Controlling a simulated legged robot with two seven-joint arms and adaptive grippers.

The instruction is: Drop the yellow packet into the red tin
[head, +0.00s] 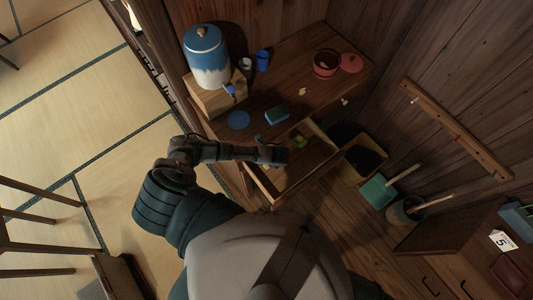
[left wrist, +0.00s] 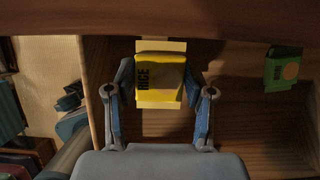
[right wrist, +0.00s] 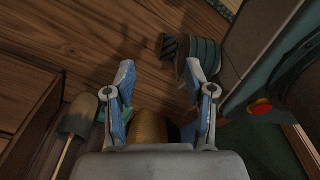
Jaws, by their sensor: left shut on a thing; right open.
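The yellow packet (left wrist: 160,82), marked RICE, is between the fingers of my left gripper (left wrist: 159,92) in the left wrist view. The gripper is shut on it, at the open wooden drawer (head: 262,186). In the head view my left gripper (head: 281,155) is over the drawer, and I cannot make out the yellow packet there. The red tin (head: 326,65) stands open on the cabinet top, towards the back right. Its likely lid, a red disc (head: 351,62), lies beside it. My right gripper (right wrist: 159,85) is open and empty above the floor.
A green packet (left wrist: 283,70) lies in the drawer, also seen in the head view (head: 299,140). A blue-green block (head: 277,114), blue disc (head: 238,120), blue cup (head: 262,60) and blue-white dispenser (head: 206,58) stand on the cabinet top. A dark bin (head: 364,160) is right of the drawer.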

